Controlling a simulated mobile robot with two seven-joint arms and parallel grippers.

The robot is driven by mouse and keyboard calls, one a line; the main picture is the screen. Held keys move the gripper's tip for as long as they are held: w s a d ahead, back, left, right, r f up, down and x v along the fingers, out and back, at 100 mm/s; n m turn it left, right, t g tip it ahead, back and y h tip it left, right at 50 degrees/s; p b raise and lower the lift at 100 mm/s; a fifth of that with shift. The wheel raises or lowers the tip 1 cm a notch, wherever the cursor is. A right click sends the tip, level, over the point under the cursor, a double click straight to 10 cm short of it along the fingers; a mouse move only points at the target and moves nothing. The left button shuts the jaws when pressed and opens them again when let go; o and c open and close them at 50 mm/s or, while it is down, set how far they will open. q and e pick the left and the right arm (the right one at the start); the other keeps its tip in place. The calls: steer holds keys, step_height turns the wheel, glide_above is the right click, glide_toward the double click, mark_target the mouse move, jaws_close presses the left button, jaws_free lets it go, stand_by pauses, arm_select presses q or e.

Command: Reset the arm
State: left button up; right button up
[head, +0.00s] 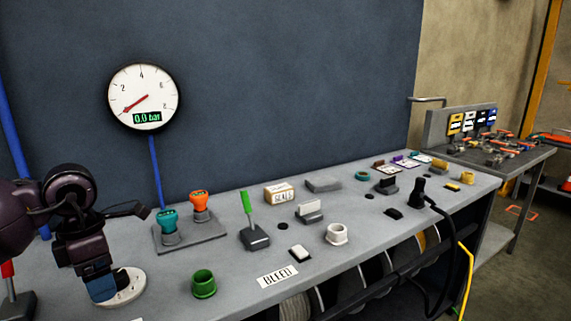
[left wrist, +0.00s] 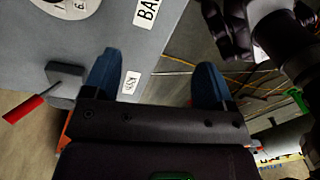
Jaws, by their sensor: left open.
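My left arm comes in from the left in the head view, over the near left end of the grey bench (head: 235,270). Its gripper (head: 102,290) points down beside a white round dial on the bench, and partly hides it. In the left wrist view the two blue fingers (left wrist: 155,75) stand wide apart with nothing between them. Below them lie the bench edge and the floor. Dark links of mine show at the upper right of the left wrist view. My right gripper cannot be made out in either view.
A red-handled lever (head: 8,285) stands left of the gripper, also in the left wrist view (left wrist: 65,85). A green cup (head: 204,284), teal and orange couplings (head: 200,207) and a green lever (head: 250,220) stand to the right. A gauge (head: 143,97) reads 0.0 bar.

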arm_select(q)
steer(key=s+d+f+n+t+h, duration=0.1)
steer(key=s+d+n+t+h, duration=0.15)
steer(key=d+h, duration=0.7)
steer(key=s+d+n+t+h, duration=0.2)
steer(key=s+d+n+h, duration=0.15)
steer(key=d+h, duration=0.6)
steer(key=w+a+f+n+t+y, duration=0.1)
steer(key=a+n+t+y, duration=0.2)
steer(key=n+t+y, duration=0.55)
steer(key=w+a+f+n+t+y, duration=0.15)
steer(key=n+t, duration=0.45)
steer(key=n, duration=0.7)
steer(key=s+a+f+n+g+y, duration=0.3)
steer(key=s+a+f+n+y, duration=0.2)
steer(key=a+f+n+y, duration=0.45)
steer(key=s+f+n+g, duration=0.4)
steer(key=s+f+g, duration=0.25)
steer(key=s, duration=0.45)
steer(key=s+f+n+g, duration=0.4)
steer(key=s+f+g, duration=0.25)
steer(key=s, duration=0.45)
steer(key=w+f+t, duration=0.6)
steer(key=w+t, duration=0.2)
steer(key=w, duration=0.1)
steer(key=shift+w+d+f+m+t, duration=0.15)
steer(key=shift+d+f+m+t, duration=0.15)
steer(key=shift+d+f+m, duration=0.1)
